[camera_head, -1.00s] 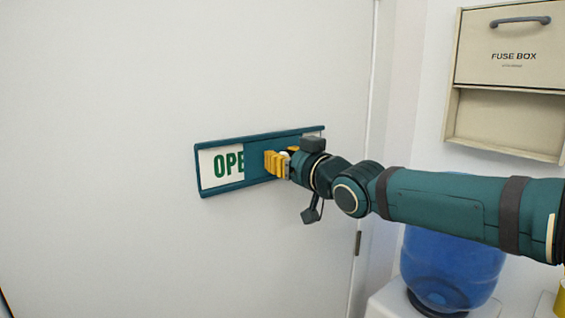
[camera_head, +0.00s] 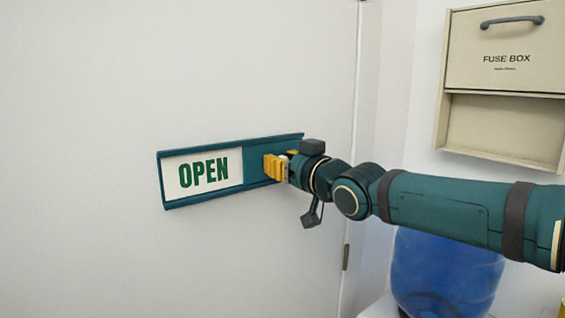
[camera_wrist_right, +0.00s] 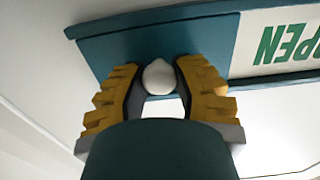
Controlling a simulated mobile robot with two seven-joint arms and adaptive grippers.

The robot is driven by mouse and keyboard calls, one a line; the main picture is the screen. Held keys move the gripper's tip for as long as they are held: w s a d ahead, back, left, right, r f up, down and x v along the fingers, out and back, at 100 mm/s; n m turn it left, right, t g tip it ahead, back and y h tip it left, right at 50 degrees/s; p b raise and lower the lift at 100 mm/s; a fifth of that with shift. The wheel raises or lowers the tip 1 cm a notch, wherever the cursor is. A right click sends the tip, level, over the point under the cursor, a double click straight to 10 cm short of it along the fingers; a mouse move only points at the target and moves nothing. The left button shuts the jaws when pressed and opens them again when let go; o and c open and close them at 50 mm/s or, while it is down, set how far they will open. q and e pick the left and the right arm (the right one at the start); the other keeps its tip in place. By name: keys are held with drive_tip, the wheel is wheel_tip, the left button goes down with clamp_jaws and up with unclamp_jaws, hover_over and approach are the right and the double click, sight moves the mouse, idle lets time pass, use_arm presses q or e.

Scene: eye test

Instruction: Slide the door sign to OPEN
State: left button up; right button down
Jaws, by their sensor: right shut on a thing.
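The door sign (camera_head: 170,204) is a long teal frame on the white door, tilted slightly up to the right. The whole green word OPEN (camera_head: 204,173) shows on its white left part. The teal slider panel (camera_head: 254,166) covers the right part. A white round knob (camera_wrist_right: 158,77) stands on the slider in the wrist view, where the word appears upside down. My right gripper (camera_head: 279,167) has yellow ribbed fingers, one on each side of the knob, and is shut on it. The gripper partly hides the sign's right end in the head view. My left gripper is not in view.
A beige fuse box (camera_head: 506,75) with a grey handle hangs on the wall at upper right. A blue water bottle (camera_head: 445,275) stands below my right arm, partly hidden by it. A door hinge (camera_head: 346,257) shows at the door's right edge. The door left of the sign is bare.

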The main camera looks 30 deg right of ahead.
drive_tip(key=shift+d+r, duration=0.15)
drive_tip(key=shift+d, duration=0.05)
drive_tip(key=c, duration=0.7)
unclamp_jaws()
drive_tip(key=shift+d, duration=0.1)
drive_tip(key=s, duration=1.2)
drive_tip(key=shift+d, duration=0.4)
drive_tip(key=shift+w+f, duration=0.1)
drive_tip(key=shift+f, duration=0.1)
